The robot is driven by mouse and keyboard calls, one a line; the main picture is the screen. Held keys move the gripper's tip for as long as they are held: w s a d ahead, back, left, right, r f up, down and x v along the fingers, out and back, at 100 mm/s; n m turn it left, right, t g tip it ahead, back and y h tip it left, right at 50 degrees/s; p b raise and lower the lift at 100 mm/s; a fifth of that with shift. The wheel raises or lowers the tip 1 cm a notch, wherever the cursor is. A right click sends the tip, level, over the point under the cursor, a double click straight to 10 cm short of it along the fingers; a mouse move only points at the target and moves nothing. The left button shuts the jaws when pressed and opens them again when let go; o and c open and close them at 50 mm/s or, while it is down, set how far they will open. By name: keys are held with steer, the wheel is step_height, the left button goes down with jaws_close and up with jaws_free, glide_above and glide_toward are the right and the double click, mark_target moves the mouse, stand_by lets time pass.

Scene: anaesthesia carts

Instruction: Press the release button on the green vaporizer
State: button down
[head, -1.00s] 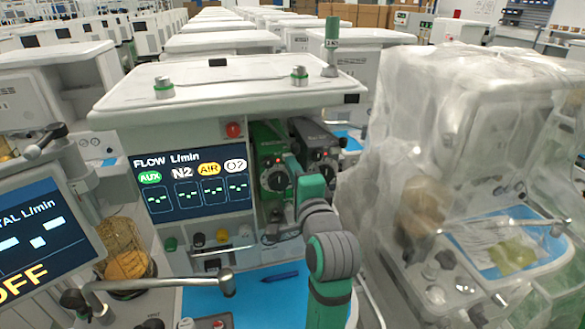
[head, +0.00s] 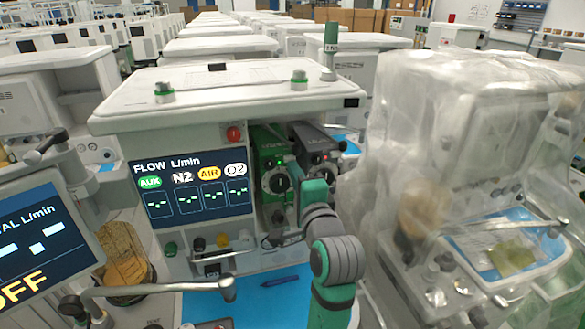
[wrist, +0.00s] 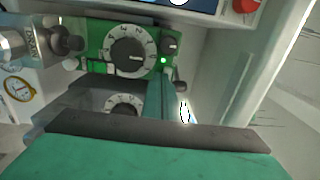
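The green vaporizer (head: 267,158) is mounted beside the flow screen, with a round white-marked dial. It also fills the upper middle of the wrist view (wrist: 97,40), where a small black knob (wrist: 170,45) and a lit green lamp (wrist: 163,60) sit beside the dial. Which part is the release button is not clearly marked. My gripper (wrist: 160,75) has its teal fingers together, seemingly shut and empty. Its tips appear close to the lamp and knob; contact cannot be told. In the head view my gripper (head: 292,167) is in front of the vaporizers, hiding part of them.
A dark grey vaporizer (head: 316,140) stands right beside the green one, close to my fingers. A red knob (head: 234,134) is at the upper left. A blue work surface (head: 255,298) with a pen (head: 280,281) lies below. A plastic-covered cart (head: 400,150) stands at right.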

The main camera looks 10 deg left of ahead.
steer(key=v, duration=1.2)
steer(key=shift+s+r, duration=0.35)
steer(key=shift+a, duration=0.1)
steer(key=s+d+f+n+h, duration=0.1)
steer(key=s+d+f+h, duration=0.15)
steer(key=f, duration=0.65)
steer(key=s+d+f+n+h, duration=0.15)
steer(key=s+f, duration=0.25)
steer(key=f, duration=0.5)
steer(key=s+d+f+h, duration=0.3)
steer(key=f, duration=0.7)
steer(key=s+f+n, duration=0.3)
steer(key=s, duration=0.6)
steer(key=s+d+f+n+h, duration=0.1)
steer(key=s+f+n, duration=0.1)
steer(key=s, duration=0.7)
steer(key=s+f+n+h, duration=0.1)
steer(key=s+f+n, duration=0.2)
steer(key=s, duration=0.6)
steer(key=shift+d+f+n+g, duration=0.3)
steer(key=shift+d+f+n, duration=0.05)
steer(key=shift+n, duration=0.5)
